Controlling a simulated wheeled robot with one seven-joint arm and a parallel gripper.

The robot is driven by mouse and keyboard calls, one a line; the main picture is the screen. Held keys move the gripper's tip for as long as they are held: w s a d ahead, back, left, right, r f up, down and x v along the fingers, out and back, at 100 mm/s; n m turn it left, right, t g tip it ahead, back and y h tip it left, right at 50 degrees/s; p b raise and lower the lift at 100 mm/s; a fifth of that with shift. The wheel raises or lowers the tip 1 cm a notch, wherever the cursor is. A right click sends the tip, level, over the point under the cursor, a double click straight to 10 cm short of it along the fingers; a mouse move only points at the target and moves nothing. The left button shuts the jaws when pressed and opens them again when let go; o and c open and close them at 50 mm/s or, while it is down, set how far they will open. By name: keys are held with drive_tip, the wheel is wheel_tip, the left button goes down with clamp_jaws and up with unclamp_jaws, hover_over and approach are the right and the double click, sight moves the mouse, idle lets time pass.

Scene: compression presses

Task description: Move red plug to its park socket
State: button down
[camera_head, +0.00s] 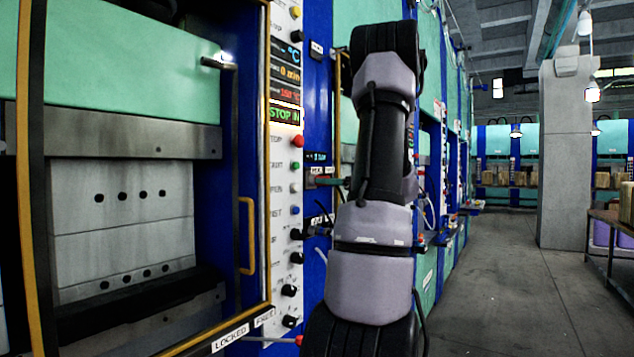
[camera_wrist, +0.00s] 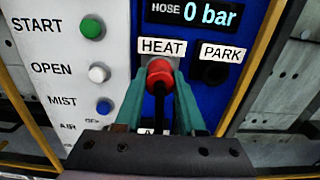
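The red plug (camera_wrist: 160,72) sits at the socket under the HEAT label (camera_wrist: 162,47) in the wrist view, with its dark cable running back towards me. The park socket (camera_wrist: 211,72) is a dark round hole to its right, under the PARK label, and looks empty. My gripper (camera_wrist: 160,84) has its two teal fingers on either side of the red plug, with no clear gap, and appears shut on it. In the head view my gripper (camera_head: 331,181) reaches the panel from the right; the plug is mostly hidden there.
A white control strip (camera_wrist: 75,60) with green, white and blue buttons lies left of the sockets, and a hose display (camera_wrist: 195,14) above. In the head view, the press (camera_head: 120,215) with its yellow-edged door stands left. The floor (camera_head: 500,270) at right is clear.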

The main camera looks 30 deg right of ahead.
drive_tip(key=shift+s+d, duration=0.15)
drive_tip(key=shift+s, duration=0.1)
drive_tip(key=shift+s+d, duration=0.15)
drive_tip(key=shift+s, duration=0.25)
drive_tip(key=shift+v, duration=0.85)
idle(0.4)
drive_tip(key=shift+v, duration=1.9)
drive_tip(key=shift+d+r, duration=0.1)
